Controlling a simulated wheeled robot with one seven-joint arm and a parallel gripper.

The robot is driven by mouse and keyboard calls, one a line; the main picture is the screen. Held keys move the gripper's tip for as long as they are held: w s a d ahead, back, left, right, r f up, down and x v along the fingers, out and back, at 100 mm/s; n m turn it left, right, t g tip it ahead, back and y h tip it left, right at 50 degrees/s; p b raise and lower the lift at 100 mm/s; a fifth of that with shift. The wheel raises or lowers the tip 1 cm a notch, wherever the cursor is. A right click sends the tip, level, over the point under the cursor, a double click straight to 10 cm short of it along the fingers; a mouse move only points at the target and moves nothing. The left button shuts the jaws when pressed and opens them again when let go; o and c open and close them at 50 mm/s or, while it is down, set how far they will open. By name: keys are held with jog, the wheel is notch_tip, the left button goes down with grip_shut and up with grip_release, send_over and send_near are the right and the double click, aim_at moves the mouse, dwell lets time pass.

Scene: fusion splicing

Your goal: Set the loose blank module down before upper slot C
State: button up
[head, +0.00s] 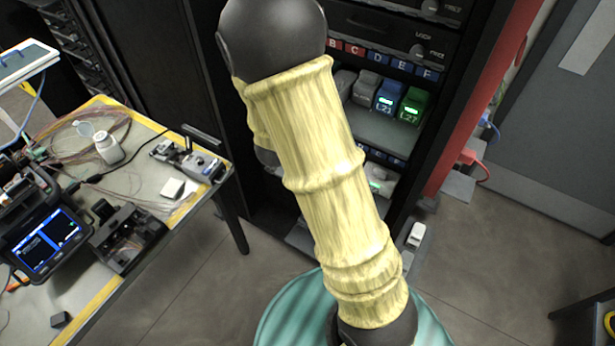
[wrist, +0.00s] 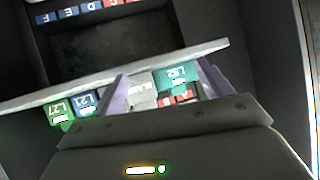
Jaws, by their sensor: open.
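In the wrist view my gripper (wrist: 162,72) is open, its two fingers spread across the front of a row of modules. A pale blank-looking module (wrist: 140,90) lies between the fingers, beside a teal module (wrist: 175,76). I cannot tell whether the fingers touch either. In the head view, the upper slots have red B and C labels (head: 354,48) and blue D, E and F labels. Grey modules (head: 366,88), a blue one (head: 386,97) and a green one (head: 412,105) stand beneath. My arm hides the gripper and the left part of the rack there.
A bare shelf (head: 385,130) lies in front of the upper modules. A lower row (head: 380,182) sits below it. A white piece (head: 416,235) rests low at the rack's right. A workbench (head: 165,215) with a splicer screen stands to the left. Open floor lies between.

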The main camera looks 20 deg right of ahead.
jog(key=s+a+r+n+g+y, duration=0.1)
jog(key=s+a+n+g+y, duration=0.1)
jog(key=s, duration=0.8)
jog(key=s+a+n+g+y, duration=0.2)
jog(key=s+n+g+y, duration=0.2)
jog(key=s, duration=0.6)
jog(key=shift+a+r+n+g, duration=0.3)
jog(key=shift+r+n+g, duration=0.05)
jog(key=shift+n+g, duration=0.45)
